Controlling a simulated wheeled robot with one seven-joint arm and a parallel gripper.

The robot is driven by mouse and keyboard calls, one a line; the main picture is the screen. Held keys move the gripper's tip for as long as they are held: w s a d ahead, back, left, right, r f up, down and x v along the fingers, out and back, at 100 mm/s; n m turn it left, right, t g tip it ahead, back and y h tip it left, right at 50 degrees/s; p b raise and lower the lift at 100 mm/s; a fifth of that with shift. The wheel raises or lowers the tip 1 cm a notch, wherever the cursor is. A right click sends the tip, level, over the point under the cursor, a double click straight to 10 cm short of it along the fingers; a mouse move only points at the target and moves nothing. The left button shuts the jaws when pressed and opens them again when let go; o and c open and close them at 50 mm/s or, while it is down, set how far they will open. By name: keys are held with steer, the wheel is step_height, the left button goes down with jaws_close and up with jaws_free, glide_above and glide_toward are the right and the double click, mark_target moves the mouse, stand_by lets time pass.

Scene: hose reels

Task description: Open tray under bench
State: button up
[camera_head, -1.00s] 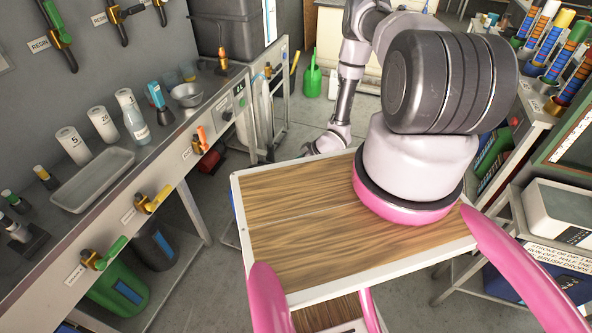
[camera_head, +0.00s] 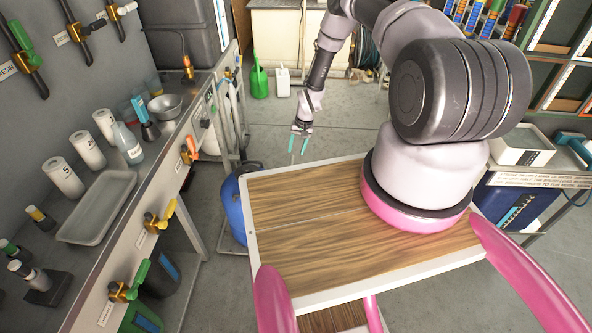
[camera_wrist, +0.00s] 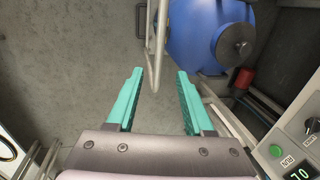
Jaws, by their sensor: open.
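The grey workbench (camera_head: 150,190) runs along the left of the head view. I cannot pick out the tray under it for certain; the space below is dark and partly covered by hanging tools and bins. My gripper (camera_head: 301,142) points down beyond my wooden top, to the right of the bench. Its teal fingers are open and empty. In the wrist view my gripper (camera_wrist: 157,82) has a thin pale metal bar (camera_wrist: 155,45) just ahead of the gap between its fingertips. I cannot tell what the bar belongs to, or whether they touch.
A blue drum (camera_head: 236,205) stands by the bench's end; it also shows in the wrist view (camera_wrist: 205,30). A panel with a green button (camera_wrist: 275,150) is at lower right there. A green can (camera_head: 259,80) stands behind. Grey floor (camera_head: 345,130) is open around my gripper.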

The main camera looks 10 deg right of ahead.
steer(key=f, duration=0.3)
steer(key=a+f, duration=0.1)
steer(key=f, duration=0.3)
steer(key=a+f, duration=0.1)
steer(key=f, duration=0.2)
steer(key=shift+w+f, duration=0.2)
steer(key=shift+w, duration=0.05)
jaws_close()
stand_by(1.0)
